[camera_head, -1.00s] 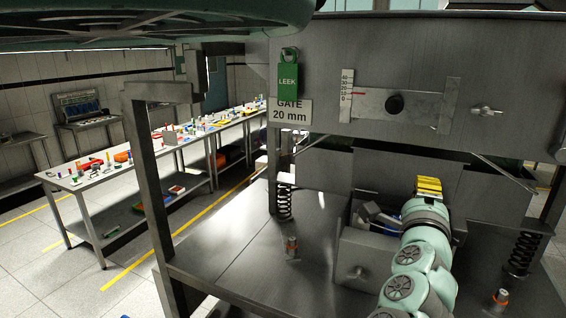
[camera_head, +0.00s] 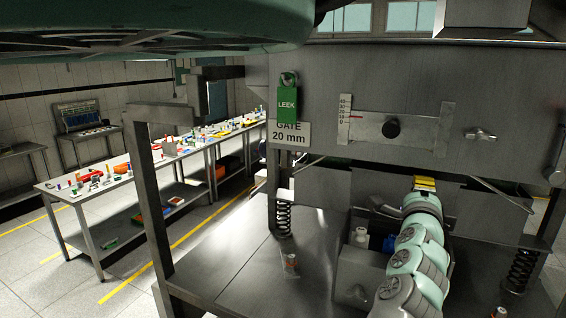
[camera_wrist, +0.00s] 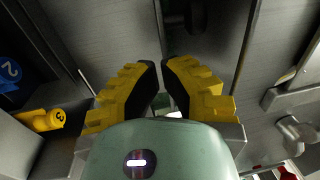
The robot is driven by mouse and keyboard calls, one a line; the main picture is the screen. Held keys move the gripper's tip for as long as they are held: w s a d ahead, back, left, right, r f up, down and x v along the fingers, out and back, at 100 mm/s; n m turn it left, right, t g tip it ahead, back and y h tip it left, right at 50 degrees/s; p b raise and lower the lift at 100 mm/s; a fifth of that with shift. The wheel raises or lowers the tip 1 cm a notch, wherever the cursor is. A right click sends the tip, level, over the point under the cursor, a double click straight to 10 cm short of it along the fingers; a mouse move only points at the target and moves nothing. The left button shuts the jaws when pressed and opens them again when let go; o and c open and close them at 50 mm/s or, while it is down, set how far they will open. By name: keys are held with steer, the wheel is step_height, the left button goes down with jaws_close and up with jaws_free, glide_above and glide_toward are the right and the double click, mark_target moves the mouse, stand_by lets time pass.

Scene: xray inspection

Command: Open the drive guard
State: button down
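No part is labelled as the drive guard, and I cannot tell for sure which it is. A grey machine panel (camera_head: 330,160) stands ahead, with dark plates (camera_head: 325,188) below it. My gripper (camera_head: 425,183) is over the back of an open grey box (camera_head: 360,268), near the plates; contact cannot be told. In the wrist view my gripper (camera_wrist: 161,62) has its yellow fingers close together with a narrow gap and nothing seen held. Grey metal surfaces (camera_wrist: 115,30) lie beyond the tips. My arm hides part of the box and plates.
The box holds white and blue items (camera_head: 389,243). Numbered blue (camera_wrist: 10,72) and yellow (camera_wrist: 45,120) parts lie left in the wrist view; a wing knob (camera_wrist: 292,132) is at right. Springs (camera_head: 283,215) and (camera_head: 522,268) flank the box. A cluttered workbench (camera_head: 100,185) stands left.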

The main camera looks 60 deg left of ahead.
mark_target(421, 174)
steer(key=shift+p+x, duration=0.6)
steer(key=shift+x, duration=0.3)
steer(key=shift+w+a+r+b, duration=0.3)
steer(key=shift+w+b, duration=0.1)
steer(key=shift+w, duration=0.1)
steer(key=shift+w+a+r+b, duration=0.3)
steer(key=shift+w+b, duration=0.1)
steer(key=shift+w, duration=0.1)
steer(key=shift+w+a+r, duration=0.25)
steer(key=shift+w+a, duration=0.1)
steer(key=shift+w, duration=0.15)
steer(key=shift+s+d, duration=0.1)
steer(key=shift+s, duration=0.05)
steer(key=v, duration=1.1)
steer(key=shift+s, duration=0.4)
steer(key=shift+d+f, duration=0.1)
steer(key=shift+d, duration=0.1)
